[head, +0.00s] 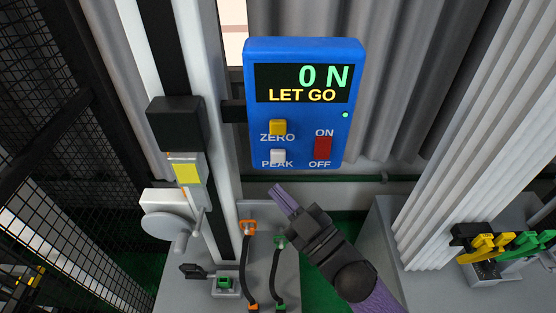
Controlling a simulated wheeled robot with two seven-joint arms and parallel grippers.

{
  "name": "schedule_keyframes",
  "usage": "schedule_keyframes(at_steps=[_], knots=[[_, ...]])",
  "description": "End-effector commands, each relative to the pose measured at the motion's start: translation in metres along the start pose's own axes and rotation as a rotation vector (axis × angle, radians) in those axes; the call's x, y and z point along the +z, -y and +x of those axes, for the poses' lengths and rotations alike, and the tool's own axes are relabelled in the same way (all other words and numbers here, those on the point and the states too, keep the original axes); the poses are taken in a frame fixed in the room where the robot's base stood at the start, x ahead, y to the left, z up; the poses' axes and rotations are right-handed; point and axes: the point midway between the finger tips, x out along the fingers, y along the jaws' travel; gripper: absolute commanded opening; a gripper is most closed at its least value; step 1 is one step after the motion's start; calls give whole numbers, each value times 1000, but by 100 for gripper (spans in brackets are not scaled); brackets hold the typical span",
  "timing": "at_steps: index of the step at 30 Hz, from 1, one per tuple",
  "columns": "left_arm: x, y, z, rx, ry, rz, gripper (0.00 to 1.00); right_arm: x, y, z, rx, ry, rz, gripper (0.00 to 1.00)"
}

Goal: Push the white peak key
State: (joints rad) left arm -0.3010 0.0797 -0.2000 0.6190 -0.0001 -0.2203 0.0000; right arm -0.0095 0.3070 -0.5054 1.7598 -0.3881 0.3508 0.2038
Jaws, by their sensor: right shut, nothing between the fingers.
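The white peak key (278,156) is on the lower left of the blue force gauge box (303,180), just above the printed word PEAK. The box's display (303,84) reads 0 N and LET GO. A yellow ZERO key (278,127) is above the white key, and a red ON/OFF switch (322,148) is to its right. My right gripper (279,192) is shut and empty, its purple fingertips below the box and the white key, apart from the key in the picture. My left gripper is not in view.
A tall light column with a black rail (176,60) stands left of the box, carrying a black block (176,124) and a grey crank wheel (170,230). Cables with orange (248,228) and green plugs are below. Yellow and green clamps (487,247) are at right.

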Motion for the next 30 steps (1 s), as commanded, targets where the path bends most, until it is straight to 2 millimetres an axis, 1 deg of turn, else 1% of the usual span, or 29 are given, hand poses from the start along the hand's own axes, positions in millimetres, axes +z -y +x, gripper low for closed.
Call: schedule_keyframes(at_steps=[1,6,12,30], knots=[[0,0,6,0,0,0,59,6,-3,5,1,-1,-3,0],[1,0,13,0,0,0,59,17,-14,21,0,-1,-2,0],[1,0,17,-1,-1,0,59,23,-22,31,1,1,0,0],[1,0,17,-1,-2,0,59,23,-24,32,1,1,0,0]])
